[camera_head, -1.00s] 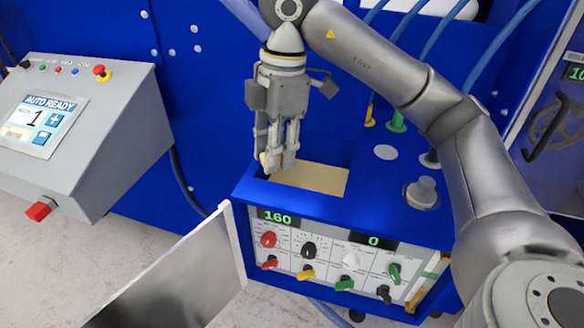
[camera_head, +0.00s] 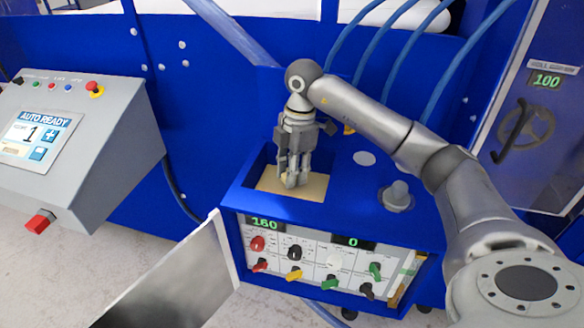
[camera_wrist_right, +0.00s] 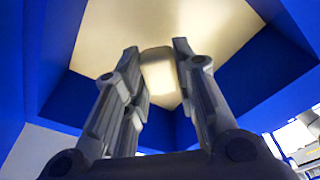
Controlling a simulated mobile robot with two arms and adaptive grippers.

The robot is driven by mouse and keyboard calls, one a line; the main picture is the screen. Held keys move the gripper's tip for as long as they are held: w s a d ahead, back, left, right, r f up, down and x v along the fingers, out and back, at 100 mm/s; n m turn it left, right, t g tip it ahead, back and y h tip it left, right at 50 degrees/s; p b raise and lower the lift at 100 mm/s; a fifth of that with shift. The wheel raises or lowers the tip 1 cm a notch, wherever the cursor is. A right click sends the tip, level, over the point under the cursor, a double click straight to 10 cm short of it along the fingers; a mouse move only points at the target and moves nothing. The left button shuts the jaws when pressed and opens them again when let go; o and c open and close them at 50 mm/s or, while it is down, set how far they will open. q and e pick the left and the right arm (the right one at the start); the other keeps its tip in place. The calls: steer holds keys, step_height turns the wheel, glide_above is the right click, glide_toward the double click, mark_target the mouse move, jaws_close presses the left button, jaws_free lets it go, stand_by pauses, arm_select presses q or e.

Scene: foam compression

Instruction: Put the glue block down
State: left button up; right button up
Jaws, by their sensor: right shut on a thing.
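My right gripper (camera_head: 292,182) points down into a rectangular recess in the top of the blue machine. It is shut on a small cream glue block (camera_wrist_right: 160,78), which shows between the fingers in the right wrist view; the gripper also shows there (camera_wrist_right: 158,85). In the head view the fingers mostly hide the block. The recess has a flat tan surface (camera_head: 312,188) at its bottom, close to the fingertips. I cannot tell whether the block touches it. My left gripper is not in view.
Blue walls (camera_wrist_right: 60,90) enclose the recess. A grey knob (camera_head: 397,195) stands on the machine top to the right, with hoses behind. A control panel (camera_head: 320,262) with several knobs is on the front. A grey console (camera_head: 85,125) stands at the left.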

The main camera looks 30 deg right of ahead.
steer(key=shift+f, duration=0.4)
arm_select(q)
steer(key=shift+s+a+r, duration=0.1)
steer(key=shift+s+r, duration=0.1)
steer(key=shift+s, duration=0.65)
arm_select(e)
steer(key=shift+f, duration=0.4)
steer(key=shift+f+b, duration=0.25)
steer(key=shift+b, duration=0.05)
steer(key=o, duration=0.8)
steer(key=shift+c, duration=0.2)
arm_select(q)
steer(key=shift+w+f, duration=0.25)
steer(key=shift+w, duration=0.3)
arm_select(e)
steer(key=shift+o, duration=0.5)
steer(key=shift+r, duration=0.1)
